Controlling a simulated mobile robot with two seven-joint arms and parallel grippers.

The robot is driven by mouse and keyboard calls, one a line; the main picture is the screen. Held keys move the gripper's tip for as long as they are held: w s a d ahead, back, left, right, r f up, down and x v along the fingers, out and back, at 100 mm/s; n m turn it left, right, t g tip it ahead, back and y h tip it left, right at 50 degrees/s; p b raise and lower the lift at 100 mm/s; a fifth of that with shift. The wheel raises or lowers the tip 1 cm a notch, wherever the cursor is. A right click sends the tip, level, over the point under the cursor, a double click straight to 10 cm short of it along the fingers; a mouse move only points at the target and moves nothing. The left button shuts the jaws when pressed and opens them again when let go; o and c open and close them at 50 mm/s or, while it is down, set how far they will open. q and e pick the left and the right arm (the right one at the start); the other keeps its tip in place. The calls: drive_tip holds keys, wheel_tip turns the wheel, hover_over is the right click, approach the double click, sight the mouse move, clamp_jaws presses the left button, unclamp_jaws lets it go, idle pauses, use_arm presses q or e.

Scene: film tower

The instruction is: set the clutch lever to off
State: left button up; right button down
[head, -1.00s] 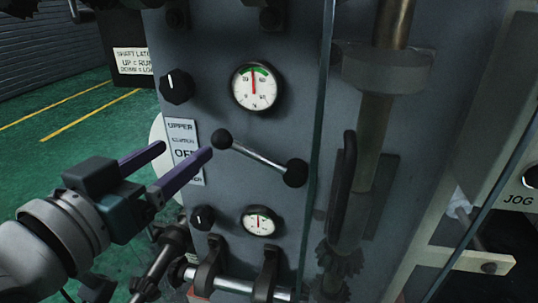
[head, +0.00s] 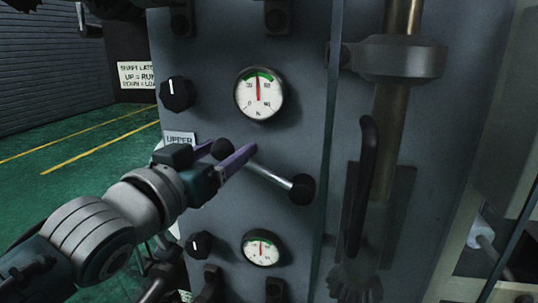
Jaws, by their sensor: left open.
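The clutch lever (head: 268,173) is a bright metal rod on the grey machine panel. It slopes down from a black ball at its upper left to a larger black knob (head: 302,189) at its lower right. My left gripper (head: 232,148) is open, with its two purple fingers at the upper-left ball. The ball shows between the fingers; I cannot tell whether they touch it. The white label (head: 180,138) reading "UPPER" is mostly hidden behind my gripper. My right gripper is not in view.
A round gauge (head: 259,93) and a black dial knob (head: 177,93) are above the lever. A smaller gauge (head: 261,248) and knob (head: 199,244) are below. A vertical shaft with a collar (head: 401,58) stands to the right. Green floor (head: 75,145) is open at left.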

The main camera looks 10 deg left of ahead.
use_arm(q)
drive_tip(key=shift+w, duration=0.15)
drive_tip(key=shift+c, duration=0.3)
drive_tip(key=c, duration=1)
drive_tip(key=shift+f, duration=0.1)
clamp_jaws()
drive_tip(key=shift+f, duration=0.1)
